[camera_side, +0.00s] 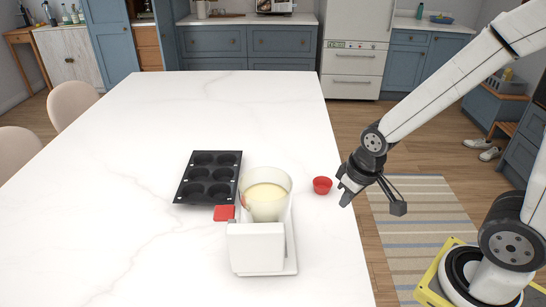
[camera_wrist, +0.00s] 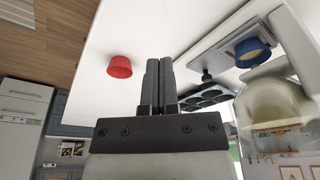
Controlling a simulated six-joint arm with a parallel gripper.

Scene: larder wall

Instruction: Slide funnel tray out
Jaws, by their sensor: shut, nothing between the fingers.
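A white dispenser (camera_side: 256,248) with a clear funnel (camera_side: 266,192) of cream-coloured contents stands near the table's right side. A flat white base (camera_side: 291,262) shows under it; I cannot tell whether this is the funnel tray. In the wrist view the clear funnel (camera_wrist: 272,108) is at the right, and a pale flat piece (camera_wrist: 218,48) carries a blue round part (camera_wrist: 252,52). My gripper (camera_side: 345,188) is shut and empty, right of the dispenser, near the table edge. Its fingers show together in the wrist view (camera_wrist: 158,66), apart from the dispenser.
A red cup (camera_side: 322,185) stands between the dispenser and my gripper; it also shows in the wrist view (camera_wrist: 119,66). A black muffin tin (camera_side: 209,177) lies left of the funnel. A red piece (camera_side: 224,213) is beside the dispenser. The far tabletop (camera_side: 220,110) is clear.

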